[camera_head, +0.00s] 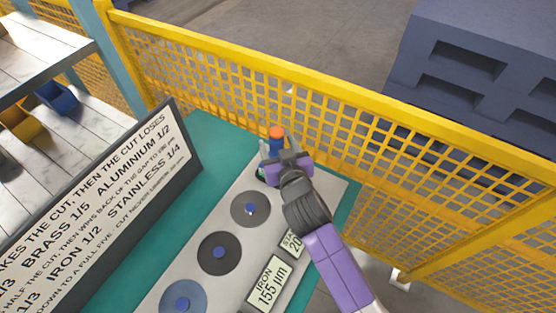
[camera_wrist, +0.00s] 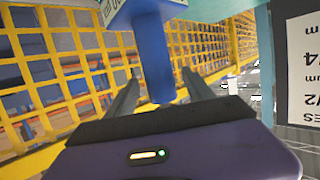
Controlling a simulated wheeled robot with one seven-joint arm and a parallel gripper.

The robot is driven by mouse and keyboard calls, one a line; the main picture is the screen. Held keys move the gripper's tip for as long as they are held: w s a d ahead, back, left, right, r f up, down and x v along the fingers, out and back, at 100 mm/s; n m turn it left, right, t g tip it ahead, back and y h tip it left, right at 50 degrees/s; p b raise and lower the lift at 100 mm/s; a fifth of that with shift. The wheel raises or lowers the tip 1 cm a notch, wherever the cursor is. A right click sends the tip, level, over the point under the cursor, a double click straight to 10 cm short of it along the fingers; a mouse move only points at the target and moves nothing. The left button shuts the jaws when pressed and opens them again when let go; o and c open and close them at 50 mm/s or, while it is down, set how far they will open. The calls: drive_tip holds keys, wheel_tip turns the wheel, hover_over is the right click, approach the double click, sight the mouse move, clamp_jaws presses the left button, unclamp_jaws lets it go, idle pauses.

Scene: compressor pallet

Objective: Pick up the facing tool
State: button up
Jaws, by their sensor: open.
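A small cylinder with an orange top (camera_head: 277,132) stands at the far end of the grey panel and appears to be the facing tool. Its lower part is mostly hidden by my gripper (camera_head: 278,146). In the head view my gripper's fingers are spread on either side of it, and my gripper is open. In the wrist view a blue post (camera_wrist: 153,55) with a labelled blue-white block (camera_wrist: 135,10) lies between the fingers of my gripper (camera_wrist: 159,90), with gaps on both sides. I cannot tell whether this post is part of the orange-topped piece.
The grey panel (camera_head: 226,225) carries discs with blue centres and labels such as "IRON 155 µm" (camera_head: 268,285). A lettered sign (camera_head: 180,150) stands at its left on the teal surface (camera_head: 215,130). A yellow mesh fence (camera_head: 330,100) runs close behind. Shelves with bins (camera_head: 60,95) are left.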

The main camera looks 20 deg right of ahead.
drive_tip(key=shift+p+x, duration=0.35)
drive_tip(key=shift+x, duration=1.55)
drive_tip(key=shift+r, duration=0.1)
clamp_jaws()
drive_tip(key=shift+w+r, duration=0.1)
drive_tip(key=shift+r, duration=0.15)
